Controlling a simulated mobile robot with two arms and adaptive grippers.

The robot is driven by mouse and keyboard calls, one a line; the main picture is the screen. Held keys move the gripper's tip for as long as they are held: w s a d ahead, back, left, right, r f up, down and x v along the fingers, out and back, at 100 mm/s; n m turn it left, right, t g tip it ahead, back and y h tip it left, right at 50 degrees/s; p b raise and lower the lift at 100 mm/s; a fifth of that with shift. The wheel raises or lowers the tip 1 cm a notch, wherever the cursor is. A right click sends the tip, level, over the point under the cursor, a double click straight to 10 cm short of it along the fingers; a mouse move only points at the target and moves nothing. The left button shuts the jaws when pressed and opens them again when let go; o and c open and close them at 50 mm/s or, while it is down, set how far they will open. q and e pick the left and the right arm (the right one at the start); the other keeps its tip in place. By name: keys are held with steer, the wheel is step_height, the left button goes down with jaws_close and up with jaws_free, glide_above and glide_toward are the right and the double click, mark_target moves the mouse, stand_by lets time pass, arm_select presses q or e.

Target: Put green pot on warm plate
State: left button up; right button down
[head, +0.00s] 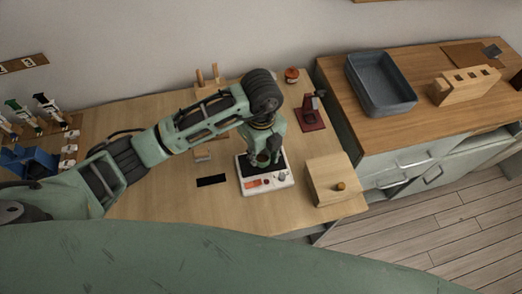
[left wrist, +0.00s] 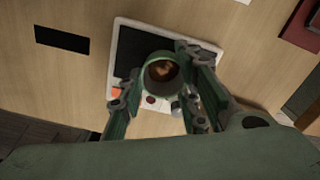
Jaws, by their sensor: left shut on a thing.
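The warm plate (head: 266,184) is a white-framed unit with a black top and small controls along its front edge, on the wooden table. My left gripper (head: 264,157) points down over its black top. In the left wrist view, the green pot (left wrist: 151,80) is round, with something brown inside. My left gripper (left wrist: 163,84) is shut on the pot, with fingers on both sides. The pot is over the warm plate (left wrist: 116,48); I cannot tell whether it touches the surface. In the head view the gripper mostly hides the pot. My right gripper is not in view.
A wooden box (head: 330,180) with a yellowish knob stands right of the plate. A dark red stand (head: 309,118) is behind it. A black rectangle (head: 211,181) lies to the left. A grey basin (head: 382,84) sits on the right counter. The front left tabletop is clear.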

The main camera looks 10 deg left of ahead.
arm_select(q)
steer(key=shift+f, duration=0.25)
steer(key=shift+f, duration=0.2)
steer(key=o, duration=0.8)
steer(key=shift+r, duration=0.1)
